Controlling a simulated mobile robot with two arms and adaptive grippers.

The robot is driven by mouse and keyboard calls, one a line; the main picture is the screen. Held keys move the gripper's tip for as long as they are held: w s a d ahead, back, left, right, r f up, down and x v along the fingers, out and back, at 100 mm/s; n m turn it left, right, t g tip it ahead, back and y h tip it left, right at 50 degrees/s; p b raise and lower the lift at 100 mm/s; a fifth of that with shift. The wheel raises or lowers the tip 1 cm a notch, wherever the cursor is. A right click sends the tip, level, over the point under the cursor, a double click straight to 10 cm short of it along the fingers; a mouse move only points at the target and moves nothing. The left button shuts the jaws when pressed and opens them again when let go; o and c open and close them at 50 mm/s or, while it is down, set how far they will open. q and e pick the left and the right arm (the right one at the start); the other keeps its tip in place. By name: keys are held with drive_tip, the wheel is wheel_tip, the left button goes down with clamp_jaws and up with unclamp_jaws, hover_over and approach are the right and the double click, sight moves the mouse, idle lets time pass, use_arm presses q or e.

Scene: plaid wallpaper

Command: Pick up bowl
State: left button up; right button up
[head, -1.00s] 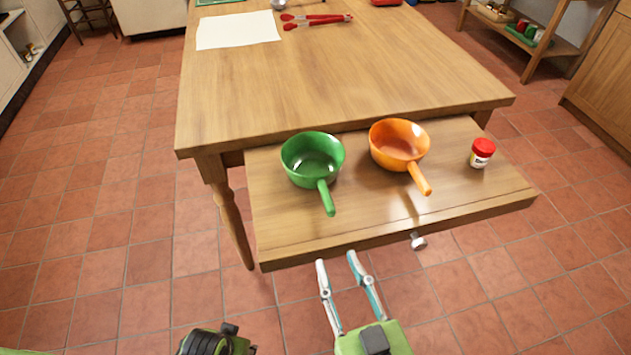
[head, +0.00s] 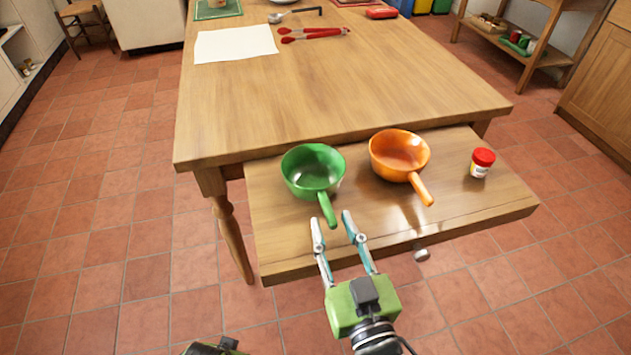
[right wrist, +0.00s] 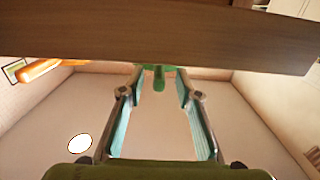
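A green bowl with a handle (head: 313,168) sits on the pulled-out wooden drawer board, its handle pointing toward me. An orange bowl with a handle (head: 398,154) sits to its right. My right gripper (head: 331,215) is open and empty, its fingertips around or just short of the green handle's end. In the right wrist view, the green handle (right wrist: 159,78) shows between the two spread fingers, beyond the tips. The orange handle (right wrist: 40,70) shows at the left there. Of my left arm only a small part shows at the bottom edge of the head view; its fingers are hidden.
The drawer board (head: 275,245) juts out from the wooden table (head: 340,95), with a knob (head: 422,255) on its front. A red-lidded jar (head: 482,162) stands at its right. Paper (head: 235,44) and red tongs (head: 312,35) lie farther back. Tiled floor is clear at both sides.

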sight(327, 207)
drive_tip(key=shift+x, duration=2.55)
drive_tip(key=shift+r, duration=0.2)
clamp_jaws()
